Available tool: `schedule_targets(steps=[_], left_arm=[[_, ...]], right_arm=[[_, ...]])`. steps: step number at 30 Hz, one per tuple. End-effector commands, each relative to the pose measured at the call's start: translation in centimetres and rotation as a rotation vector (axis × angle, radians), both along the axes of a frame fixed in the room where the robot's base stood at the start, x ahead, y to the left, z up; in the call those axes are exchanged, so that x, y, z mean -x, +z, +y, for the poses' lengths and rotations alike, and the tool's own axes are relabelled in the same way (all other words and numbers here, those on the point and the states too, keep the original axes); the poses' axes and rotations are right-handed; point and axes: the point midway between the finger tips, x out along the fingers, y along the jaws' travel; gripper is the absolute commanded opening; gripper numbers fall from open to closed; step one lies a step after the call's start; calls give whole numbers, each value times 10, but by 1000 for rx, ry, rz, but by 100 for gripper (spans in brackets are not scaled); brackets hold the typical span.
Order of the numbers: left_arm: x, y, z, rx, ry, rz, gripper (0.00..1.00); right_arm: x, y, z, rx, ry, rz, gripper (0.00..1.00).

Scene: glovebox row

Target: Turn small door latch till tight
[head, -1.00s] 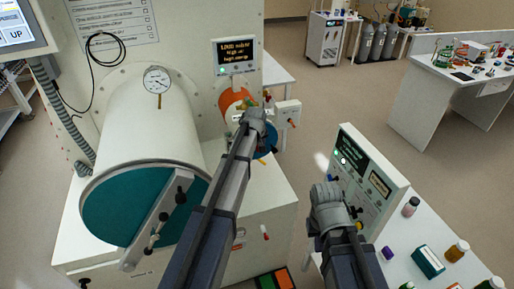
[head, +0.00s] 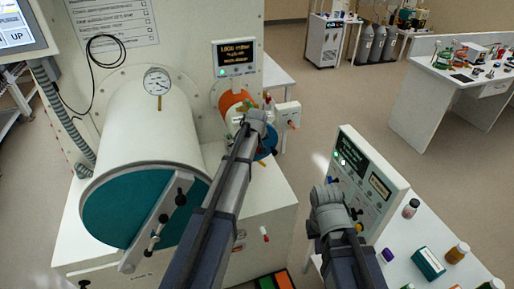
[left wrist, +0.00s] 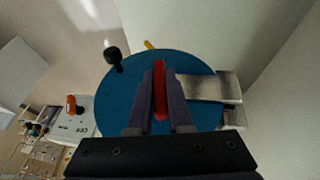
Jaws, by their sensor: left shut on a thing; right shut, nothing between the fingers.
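The small door (left wrist: 125,95) is a blue round disc, seen face on in the left wrist view. A red latch handle (left wrist: 160,75) stands upright across its middle. My left gripper (left wrist: 160,88) is shut on this handle, one finger on each side. A black knob (left wrist: 113,55) sits at the door's upper left edge, and a metal bar (left wrist: 205,87) crosses its right side. My right gripper (head: 327,196) is shut and empty, apart from the door.
The big white chamber (head: 145,135) with its teal door (head: 120,210) lies left of my left arm. A control box (head: 365,185) and a table with bottles (head: 457,251) stand on the right. A display (head: 236,57) hangs above the small chamber.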

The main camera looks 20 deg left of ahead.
Motion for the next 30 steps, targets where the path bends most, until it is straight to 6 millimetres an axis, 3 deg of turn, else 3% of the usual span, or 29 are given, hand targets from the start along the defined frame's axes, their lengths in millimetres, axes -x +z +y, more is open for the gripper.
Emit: schedule_targets(steps=[13, 30], left_arm=[[-4, -2, -4, -241, -3, 165, 0], [-5, -6, -5, -641, 0, 431, 0]], right_arm=[[0, -1, 0, 0, 0, 0, 0], [0, -42, 0, -1, -4, -2, 0]])
